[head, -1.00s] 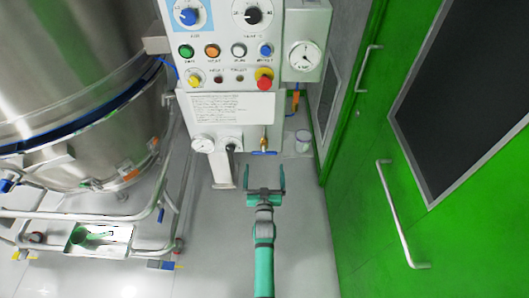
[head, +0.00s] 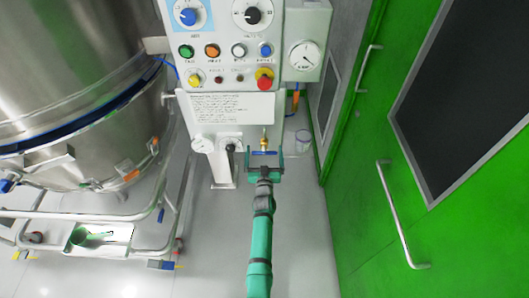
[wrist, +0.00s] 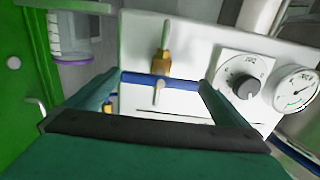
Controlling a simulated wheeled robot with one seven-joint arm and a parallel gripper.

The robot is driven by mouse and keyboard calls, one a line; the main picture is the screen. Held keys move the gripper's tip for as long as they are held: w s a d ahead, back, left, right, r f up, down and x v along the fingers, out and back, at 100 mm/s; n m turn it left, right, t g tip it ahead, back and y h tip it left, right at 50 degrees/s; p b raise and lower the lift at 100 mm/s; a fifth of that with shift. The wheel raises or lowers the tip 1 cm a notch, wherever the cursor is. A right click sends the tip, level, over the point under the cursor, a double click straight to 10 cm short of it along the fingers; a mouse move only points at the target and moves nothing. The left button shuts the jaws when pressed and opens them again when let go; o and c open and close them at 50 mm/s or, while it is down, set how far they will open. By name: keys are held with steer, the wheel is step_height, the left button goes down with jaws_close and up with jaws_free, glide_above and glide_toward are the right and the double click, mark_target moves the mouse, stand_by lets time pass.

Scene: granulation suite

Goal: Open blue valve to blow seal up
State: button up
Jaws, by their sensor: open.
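The blue valve (head: 264,153) is a blue bar handle on a brass fitting below the control panel's text label. It also shows in the wrist view (wrist: 150,80), lying roughly crosswise between the fingers. My gripper (head: 265,160) is open, with one finger near each end of the blue handle. In the wrist view my gripper (wrist: 155,90) has its fingertips close to the handle ends; whether they touch it cannot be told.
The control panel (head: 222,75) with knobs and buttons stands above the valve. A steel vessel (head: 70,80) on a pipe frame is at left. Green doors (head: 360,200) are close at right. A small white tub (head: 303,141) sits behind the valve at right.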

steer(key=c, duration=0.9)
steer(key=shift+n, duration=0.3)
steer(key=n, duration=0.3)
steer(key=shift+a+f, duration=0.1)
steer(key=shift+a, duration=0.05)
steer(key=n, duration=0.5)
steer(key=shift+a, duration=0.15)
steer(key=n, duration=0.4)
steer(key=shift+f+n, duration=0.2)
steer(key=shift+n, duration=0.1)
steer(key=n, duration=0.4)
steer(key=shift+a+f+n, duration=0.15)
steer(key=shift+n, duration=0.15)
